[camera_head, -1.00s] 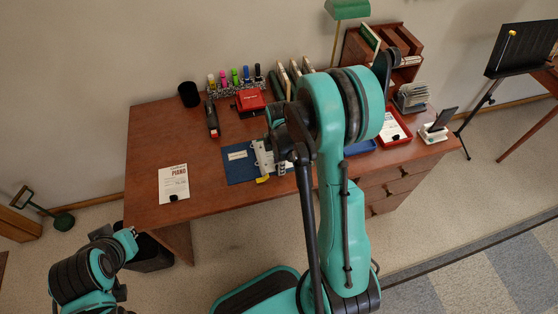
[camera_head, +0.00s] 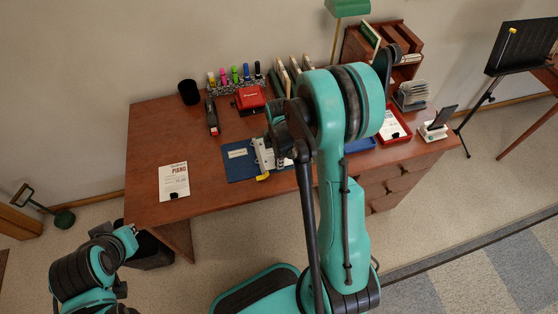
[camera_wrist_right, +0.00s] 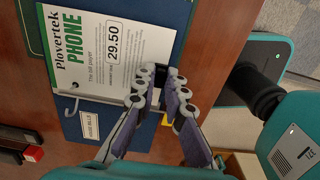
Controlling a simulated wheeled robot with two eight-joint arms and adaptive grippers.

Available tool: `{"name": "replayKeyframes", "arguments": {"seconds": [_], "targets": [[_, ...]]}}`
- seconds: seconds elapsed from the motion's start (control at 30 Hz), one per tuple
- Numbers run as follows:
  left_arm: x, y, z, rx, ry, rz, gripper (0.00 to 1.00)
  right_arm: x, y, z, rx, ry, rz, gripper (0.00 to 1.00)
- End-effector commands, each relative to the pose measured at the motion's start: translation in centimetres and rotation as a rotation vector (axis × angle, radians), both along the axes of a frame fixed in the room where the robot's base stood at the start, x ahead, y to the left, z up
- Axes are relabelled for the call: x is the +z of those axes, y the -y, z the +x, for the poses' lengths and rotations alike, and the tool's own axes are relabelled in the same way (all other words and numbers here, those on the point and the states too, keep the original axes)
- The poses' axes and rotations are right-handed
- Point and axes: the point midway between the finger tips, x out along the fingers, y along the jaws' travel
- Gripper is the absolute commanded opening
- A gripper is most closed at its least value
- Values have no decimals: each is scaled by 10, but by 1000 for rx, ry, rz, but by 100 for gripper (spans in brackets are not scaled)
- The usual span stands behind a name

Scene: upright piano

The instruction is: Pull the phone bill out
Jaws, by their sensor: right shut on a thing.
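The phone bill (camera_wrist_right: 105,55) is a white sheet printed "Plovertek PHONE 29.50", lying on an open blue binder (camera_wrist_right: 145,145) with a metal ring at its edge. In the head view, the binder (camera_head: 238,170) lies on the desk and part of the bill (camera_head: 263,155) shows, the rest behind my right arm. My right gripper (camera_wrist_right: 162,82) is shut on the black clip tab (camera_wrist_right: 164,71) at the bill's edge. The bill still lies over the binder; I cannot tell whether it is free of the ring.
The desk (camera_head: 145,140) also holds a piano sheet (camera_head: 174,181), a stapler (camera_head: 212,117), a red box (camera_head: 250,99), markers (camera_head: 235,75) and a red tray (camera_head: 407,131). A green lamp (camera_head: 347,8) stands behind.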

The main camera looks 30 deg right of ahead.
Motion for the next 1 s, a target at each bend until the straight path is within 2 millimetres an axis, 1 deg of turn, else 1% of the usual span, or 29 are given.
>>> {"name": "replayKeyframes", "arguments": {"seconds": [0.8, 1.0], "targets": [[18, 0, 0, 0, 0, 0, 0, 27, 0, 0, 0, 0, 0, 0], [19, 0, 0, 0, 0, 0, 0, 29, 0, 0, 0, 0, 0, 0]]}}
